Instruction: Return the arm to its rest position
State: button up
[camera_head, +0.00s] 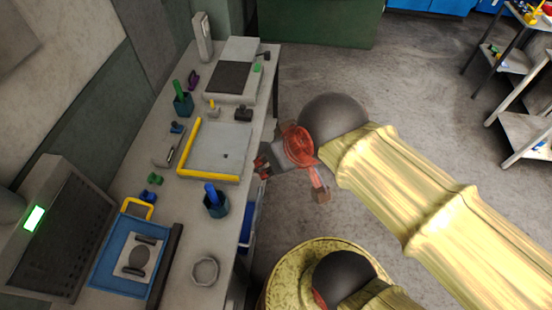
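My arm comes in from the lower right in pale gold sleeves, with a dark round joint near its end. My gripper (292,181), red and grey, hangs beside the right edge of the workbench (228,258). Its two dark-tipped fingers look spread apart, one toward the bench edge and one lower right. I see nothing between them. The near finger's distance from the bench edge is hard to judge from this view.
Shelves (525,130) stand right. Floor between is clear.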

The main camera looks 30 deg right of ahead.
notch_tip(320, 180, down, 13)
jog(key=b, duration=1.3)
